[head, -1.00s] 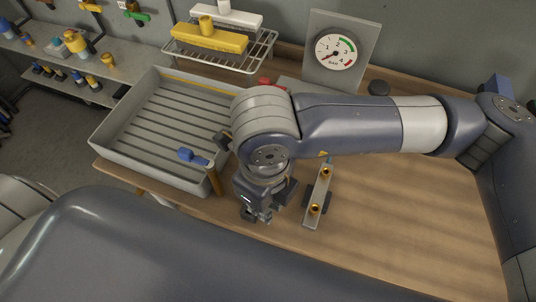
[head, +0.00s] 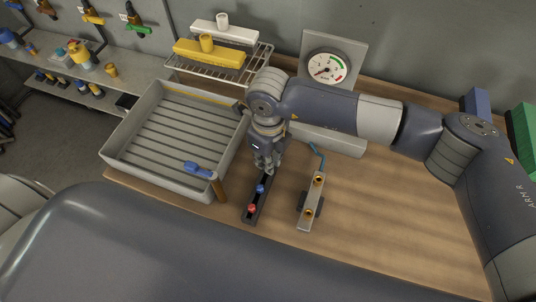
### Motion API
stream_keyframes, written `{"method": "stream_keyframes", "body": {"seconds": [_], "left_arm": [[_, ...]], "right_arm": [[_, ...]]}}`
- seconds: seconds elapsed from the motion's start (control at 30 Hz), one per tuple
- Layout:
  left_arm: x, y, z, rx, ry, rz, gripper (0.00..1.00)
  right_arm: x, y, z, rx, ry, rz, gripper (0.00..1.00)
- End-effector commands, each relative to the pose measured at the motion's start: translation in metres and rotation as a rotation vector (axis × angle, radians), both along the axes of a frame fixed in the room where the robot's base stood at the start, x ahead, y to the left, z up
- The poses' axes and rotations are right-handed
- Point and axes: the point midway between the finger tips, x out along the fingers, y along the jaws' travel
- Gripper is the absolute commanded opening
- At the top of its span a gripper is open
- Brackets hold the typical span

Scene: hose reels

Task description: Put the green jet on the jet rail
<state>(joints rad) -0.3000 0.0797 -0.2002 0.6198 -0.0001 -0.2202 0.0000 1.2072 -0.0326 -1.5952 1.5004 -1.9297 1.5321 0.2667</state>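A dark narrow rail (head: 248,213) lies on the bench, carrying a red jet (head: 252,208) near its front end and a blue jet (head: 260,188) farther back. I take this to be the jet rail. My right gripper (head: 264,170) points down over the rail's far end, just behind the blue jet. Its fingers are close together and small; whether they hold anything is not clear. I cannot make out a green jet; the gripper hides the far end of the rail. My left gripper is not in view.
A grey tray (head: 113,157) stands left, with a blue-headed tool (head: 198,169) at its corner. Right of the rail is a grey bar with brass fittings (head: 318,181). A gauge (head: 326,68) and wire rack (head: 262,60) stand behind. The bench's right front is clear.

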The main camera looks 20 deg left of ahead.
Motion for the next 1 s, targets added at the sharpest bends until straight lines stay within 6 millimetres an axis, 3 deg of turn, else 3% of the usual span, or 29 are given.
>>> {"method": "stream_keyframes", "body": {"seconds": [0.33, 1.0], "left_arm": [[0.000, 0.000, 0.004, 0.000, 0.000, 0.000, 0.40], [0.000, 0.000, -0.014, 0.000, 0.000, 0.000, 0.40]], "right_arm": [[0.000, 0.000, -0.007, 0.001, -0.001, 0.000, 0.03], [0.000, 0.000, -0.019, 0.001, -0.001, 0.000, 0.03]]}}
